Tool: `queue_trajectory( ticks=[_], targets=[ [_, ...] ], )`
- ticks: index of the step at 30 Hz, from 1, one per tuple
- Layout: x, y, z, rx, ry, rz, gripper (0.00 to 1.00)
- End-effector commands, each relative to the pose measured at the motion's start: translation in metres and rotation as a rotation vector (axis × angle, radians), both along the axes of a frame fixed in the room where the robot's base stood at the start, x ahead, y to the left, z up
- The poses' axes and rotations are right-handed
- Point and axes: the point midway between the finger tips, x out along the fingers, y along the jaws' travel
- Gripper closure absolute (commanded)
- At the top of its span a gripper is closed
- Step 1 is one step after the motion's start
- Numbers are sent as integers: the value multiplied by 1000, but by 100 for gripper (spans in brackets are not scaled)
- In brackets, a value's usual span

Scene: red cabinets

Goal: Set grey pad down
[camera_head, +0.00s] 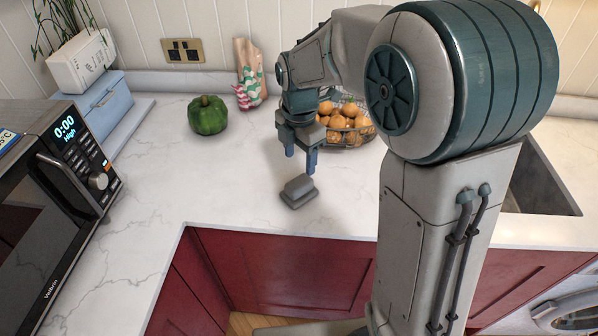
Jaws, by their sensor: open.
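The grey pad (299,192), a small block with a wider base, rests on the white marble countertop (230,165) near its front edge. My gripper (300,161) points down just above and behind the pad. Its two blue fingers are apart with nothing between them, and they look clear of the pad.
A green pepper (208,115) and a patterned paper bag (249,75) stand behind to the left. A wire basket of oranges (350,128) is right behind my gripper. A microwave (50,190) stands at the left, a sink (545,180) at the right. The counter left of the pad is clear.

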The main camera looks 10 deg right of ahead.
Motion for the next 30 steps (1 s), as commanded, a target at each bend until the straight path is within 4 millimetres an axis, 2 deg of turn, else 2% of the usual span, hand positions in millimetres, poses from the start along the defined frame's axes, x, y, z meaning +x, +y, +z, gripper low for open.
queue_trajectory(
  ticks=[3,8,11,13,21,30],
  targets=[
    [1,0,20,1,-3,-1,42],
    [-1,-1,34,0,-2,-7,42],
    [-7,-5,39,3,-9,-72,42],
    [-15,-12,43,8,-23,-175,42],
    [-71,-48,57,61,-93,-820,42],
    [-138,-79,53,171,-145,-1568,42]
  ],
)
